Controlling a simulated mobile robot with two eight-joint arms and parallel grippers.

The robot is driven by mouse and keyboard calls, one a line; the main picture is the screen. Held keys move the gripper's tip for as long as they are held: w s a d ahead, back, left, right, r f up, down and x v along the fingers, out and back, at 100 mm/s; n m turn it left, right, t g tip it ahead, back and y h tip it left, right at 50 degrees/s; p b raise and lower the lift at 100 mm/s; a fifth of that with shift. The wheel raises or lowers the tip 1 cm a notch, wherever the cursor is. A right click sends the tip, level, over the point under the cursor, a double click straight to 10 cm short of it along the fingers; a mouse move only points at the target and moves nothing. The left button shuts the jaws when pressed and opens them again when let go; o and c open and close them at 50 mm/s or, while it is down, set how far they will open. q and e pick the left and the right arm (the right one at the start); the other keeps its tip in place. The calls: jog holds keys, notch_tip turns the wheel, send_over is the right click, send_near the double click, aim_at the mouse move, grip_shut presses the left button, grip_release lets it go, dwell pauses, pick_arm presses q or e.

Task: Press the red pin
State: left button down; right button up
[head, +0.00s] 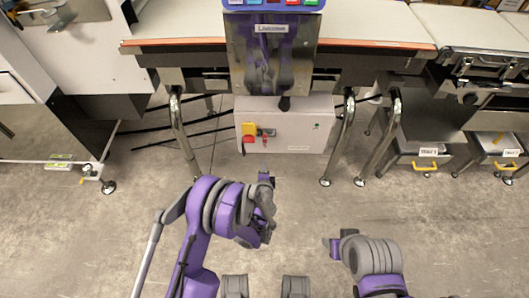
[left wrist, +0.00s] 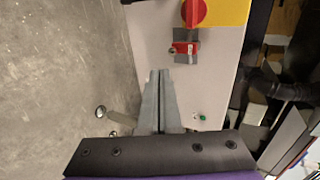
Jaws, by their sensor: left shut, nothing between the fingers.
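The red pin (left wrist: 183,48) sits in a grey bracket on the white control box, between the red knob and the green light in the left wrist view. In the head view the pin (head: 265,132) is small, just right of the yellow switch plate. My left gripper (head: 266,177) is shut and empty, in front of and below the box in the head view. In the left wrist view its fingertips (left wrist: 160,72) are together and appear below and left of the pin, with no visible contact. My right gripper (head: 334,247) is low in the head view; its jaws are unclear.
The white control box (head: 300,137) hangs below the conveyor, between bent metal legs (head: 345,135). A red rotary knob (left wrist: 193,11) on a yellow plate is beside the pin. A green light (left wrist: 202,117) is on the box's other side. The floor in front is clear.

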aim_at(265, 147)
pick_arm(q)
jog(key=shift+w+f+b, duration=0.2)
jog(key=shift+w+f, duration=0.05)
jog(key=shift+w, duration=1.15)
jog(key=shift+w+f+b, duration=0.15)
jog(key=shift+w+f, duration=0.15)
jog(key=shift+w, duration=1.1)
jog(key=shift+w+f+b, duration=0.2)
jog(key=shift+w+f, duration=0.05)
jog(key=shift+w, duration=1.15)
